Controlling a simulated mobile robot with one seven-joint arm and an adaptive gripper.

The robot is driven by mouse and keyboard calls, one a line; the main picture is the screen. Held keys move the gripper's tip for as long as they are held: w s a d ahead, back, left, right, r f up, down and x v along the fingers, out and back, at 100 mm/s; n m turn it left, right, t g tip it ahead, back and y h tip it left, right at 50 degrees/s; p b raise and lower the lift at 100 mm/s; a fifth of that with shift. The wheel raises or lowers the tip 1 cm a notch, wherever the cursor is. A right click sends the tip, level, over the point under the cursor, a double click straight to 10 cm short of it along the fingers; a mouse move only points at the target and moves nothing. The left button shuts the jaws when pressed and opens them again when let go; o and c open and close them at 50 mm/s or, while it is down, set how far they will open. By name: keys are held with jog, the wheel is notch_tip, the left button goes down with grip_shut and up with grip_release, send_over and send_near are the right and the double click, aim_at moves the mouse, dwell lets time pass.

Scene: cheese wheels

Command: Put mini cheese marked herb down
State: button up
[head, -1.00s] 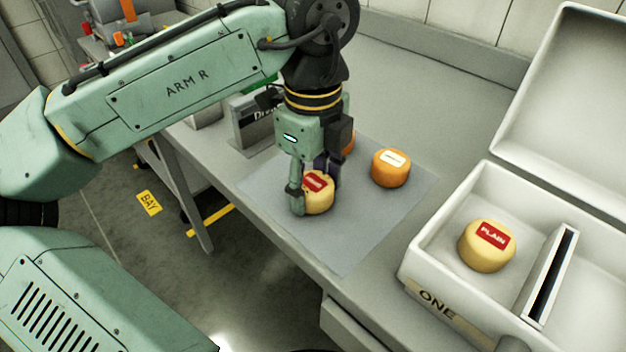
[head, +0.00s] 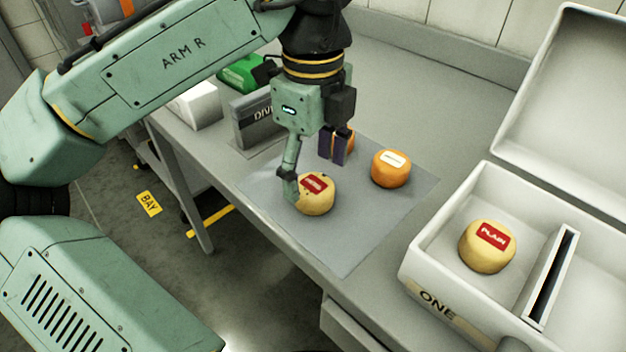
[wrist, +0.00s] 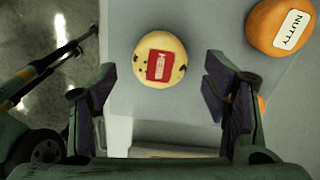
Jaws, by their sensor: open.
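A pale yellow mini cheese (head: 316,197) with dark flecks and a red label sits on the grey mat (head: 350,245) on the counter. Its label is too small to read. It also shows in the wrist view (wrist: 160,60), ahead of the fingertips. My gripper (head: 315,167) is open and empty above and just behind the cheese, with one finger to each side. In the wrist view the two fingers (wrist: 158,85) stand wide apart and look clear of the cheese.
An orange cheese (head: 391,169) with a white label, reading NUTTY in the wrist view (wrist: 280,25), sits right of it. Another orange cheese (head: 350,140) is partly hidden behind my gripper. An open white box (head: 412,262) marked ONE holds a PLAIN cheese (head: 487,247) beside a divider.

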aim_at(313, 184)
notch_tip(313, 184, up, 8)
jog(key=shift+r+p, duration=0.25)
jog(key=shift+p, duration=0.2)
